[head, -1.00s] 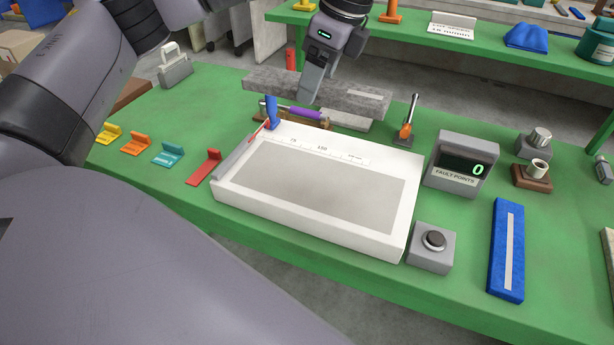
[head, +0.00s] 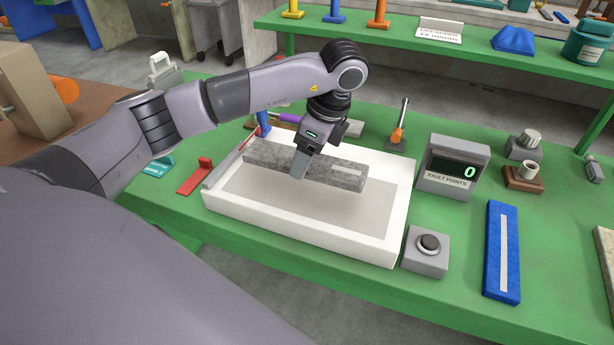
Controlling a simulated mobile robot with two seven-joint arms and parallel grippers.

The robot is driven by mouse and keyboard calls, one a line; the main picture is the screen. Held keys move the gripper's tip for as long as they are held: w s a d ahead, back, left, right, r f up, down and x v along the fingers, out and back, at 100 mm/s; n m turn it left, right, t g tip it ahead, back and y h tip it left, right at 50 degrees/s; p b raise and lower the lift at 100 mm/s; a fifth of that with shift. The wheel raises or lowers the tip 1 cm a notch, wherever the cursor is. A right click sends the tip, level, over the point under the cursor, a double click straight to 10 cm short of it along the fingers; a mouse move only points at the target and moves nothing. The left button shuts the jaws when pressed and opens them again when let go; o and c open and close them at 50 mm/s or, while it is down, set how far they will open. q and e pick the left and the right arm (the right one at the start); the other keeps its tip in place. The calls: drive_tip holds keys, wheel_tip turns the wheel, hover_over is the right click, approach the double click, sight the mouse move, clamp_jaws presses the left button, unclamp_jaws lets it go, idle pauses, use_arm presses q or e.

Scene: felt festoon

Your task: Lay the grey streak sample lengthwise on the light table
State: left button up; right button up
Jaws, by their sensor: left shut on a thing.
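The grey streak sample (head: 265,155) is a long mottled grey felt bar with a pale strip near its right end. My left gripper (head: 299,176) is shut on it near its middle. The light table (head: 392,215) is a white box with a grey panel on top. The sample is over the back part of the panel, roughly along the table's long side. I cannot tell whether it touches the panel. My right gripper is not in view.
A blue bar (head: 490,270) with a pale strip lies at the right. A button box (head: 425,262) and a fault points display (head: 436,184) stand beside the light table. A red tag (head: 195,180) sits left of it.

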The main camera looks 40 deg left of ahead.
sight(307, 189)
use_arm(q)
drive_tip(key=shift+f, duration=2.75)
drive_tip(key=shift+f, duration=0.1)
drive_tip(key=o, duration=1)
drive_tip(key=v, duration=1.2)
drive_tip(key=shift+d+p, duration=0.1)
drive_tip(key=shift+p, duration=0.25)
